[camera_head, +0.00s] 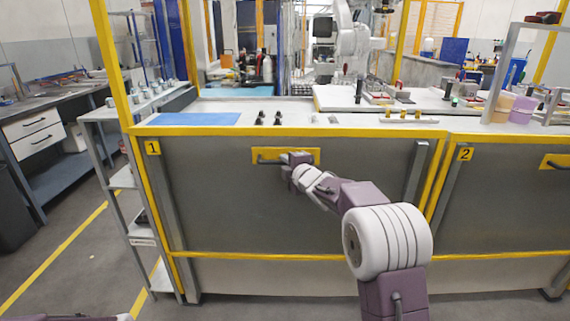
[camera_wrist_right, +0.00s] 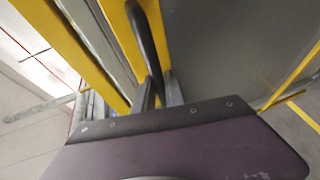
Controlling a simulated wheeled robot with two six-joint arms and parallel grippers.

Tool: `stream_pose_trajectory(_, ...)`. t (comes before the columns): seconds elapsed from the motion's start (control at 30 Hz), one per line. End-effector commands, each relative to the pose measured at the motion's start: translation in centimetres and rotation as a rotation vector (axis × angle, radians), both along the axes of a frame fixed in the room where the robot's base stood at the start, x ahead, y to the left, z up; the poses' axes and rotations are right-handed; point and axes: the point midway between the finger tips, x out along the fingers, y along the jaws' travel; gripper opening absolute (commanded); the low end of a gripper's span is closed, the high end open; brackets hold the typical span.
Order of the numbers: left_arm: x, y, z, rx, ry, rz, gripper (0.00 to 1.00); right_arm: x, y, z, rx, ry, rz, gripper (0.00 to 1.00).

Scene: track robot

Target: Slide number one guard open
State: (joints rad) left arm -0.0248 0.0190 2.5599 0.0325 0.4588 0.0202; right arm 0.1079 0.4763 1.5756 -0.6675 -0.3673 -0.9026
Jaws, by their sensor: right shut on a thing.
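The number one guard (camera_head: 230,215) is a grey panel in a yellow frame, marked by a yellow "1" plate (camera_head: 153,148). Its dark bar handle (camera_head: 268,161) sits on a yellow backing plate (camera_head: 310,154) near the panel's top. My right gripper (camera_head: 288,160) is at the handle's right part and shut on it. My left gripper is not in view; only a bit of my left arm shows at the bottom left.
The number two guard (camera_head: 500,215), marked "2", stands to the right past a yellow post. A grey shelf rack (camera_head: 122,180) stands close on the left. Behind the guard is a worktop (camera_head: 215,106) with a blue mat (camera_head: 196,119) and small parts. The floor in front is clear.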

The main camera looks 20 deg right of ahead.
Motion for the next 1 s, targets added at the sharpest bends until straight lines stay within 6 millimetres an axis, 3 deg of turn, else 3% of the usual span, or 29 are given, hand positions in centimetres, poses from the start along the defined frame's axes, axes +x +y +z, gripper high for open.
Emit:
stream_pose_trajectory(0.1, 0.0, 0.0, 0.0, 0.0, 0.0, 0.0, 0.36, 0.0, -0.2, 0.0, 0.0, 0.001, -0.004, 0.0)
stream_pose_trajectory(0.13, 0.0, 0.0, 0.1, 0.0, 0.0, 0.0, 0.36, 0.0, -0.2, 0.0, 0.0, 0.001, -0.004, 0.17)
stream_pose_trajectory(0.2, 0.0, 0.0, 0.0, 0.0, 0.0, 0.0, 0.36, 0.0, -0.2, 0.1, -0.001, 0.0, -0.004, 0.36)
stream_pose_trajectory(0.57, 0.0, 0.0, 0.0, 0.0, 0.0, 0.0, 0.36, -0.3, -0.1, 0.2, 0.0, -0.001, -0.001, 0.36)
stream_pose_trajectory(1.0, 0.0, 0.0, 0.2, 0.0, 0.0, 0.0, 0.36, -7.8, -1.1, 1.6, -0.001, -0.001, -0.004, 0.36)
